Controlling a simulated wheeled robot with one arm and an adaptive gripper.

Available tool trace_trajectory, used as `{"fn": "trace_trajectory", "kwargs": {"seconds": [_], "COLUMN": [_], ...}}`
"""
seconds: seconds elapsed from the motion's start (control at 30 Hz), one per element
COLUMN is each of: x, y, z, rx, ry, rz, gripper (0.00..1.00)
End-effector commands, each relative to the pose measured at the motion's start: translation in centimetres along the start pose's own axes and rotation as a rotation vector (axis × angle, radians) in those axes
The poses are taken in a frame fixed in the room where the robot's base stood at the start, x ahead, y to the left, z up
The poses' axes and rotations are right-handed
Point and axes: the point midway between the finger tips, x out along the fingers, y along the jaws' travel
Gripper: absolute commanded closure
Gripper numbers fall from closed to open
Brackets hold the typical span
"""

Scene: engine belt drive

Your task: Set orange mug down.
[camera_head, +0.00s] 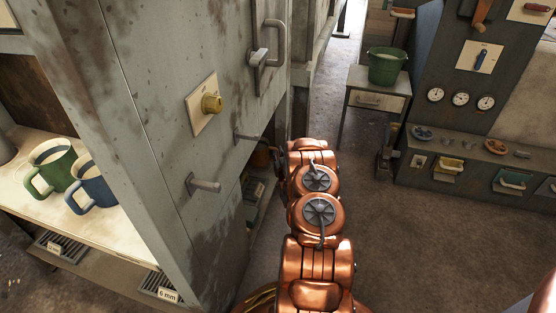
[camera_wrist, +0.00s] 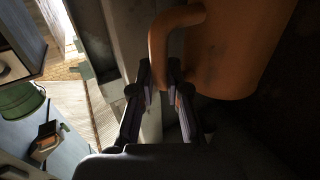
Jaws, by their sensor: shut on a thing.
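The orange mug (camera_wrist: 230,55) fills the upper right of the wrist view, in shadow, with its handle (camera_wrist: 160,42) towards the left. My gripper (camera_wrist: 161,85) is shut on the handle, one finger on each side of its lower end. The mug's far side and the surface beneath it cannot be made out in the dark. In the head view my copper arm reaches away past the edge of the grey cabinet (camera_head: 165,100). My gripper and the orange mug are not clearly visible there.
A green mug (camera_head: 55,168) and a blue mug (camera_head: 93,185) stand on a lit shelf (camera_head: 125,228) at left. A green bucket (camera_head: 386,66) stands on a small table. The floor (camera_head: 420,240) at right is clear.

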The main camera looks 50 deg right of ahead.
Motion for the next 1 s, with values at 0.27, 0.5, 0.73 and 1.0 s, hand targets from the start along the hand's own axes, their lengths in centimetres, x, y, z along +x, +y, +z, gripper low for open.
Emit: {"fn": "trace_trajectory", "kwargs": {"seconds": [0.27,0.5,0.73,1.0], "x": [0.0,0.0,-0.1,-0.1], "y": [0.0,0.0,0.0,0.0], "z": [2.8,2.8,3.0,3.1], "rx": [-0.001,-0.001,-0.001,-0.001], "ry": [0.002,0.001,0.000,-0.001], "rz": [0.000,-0.001,-0.001,-0.001], "gripper": [1.00,1.00,0.72,0.60]}}
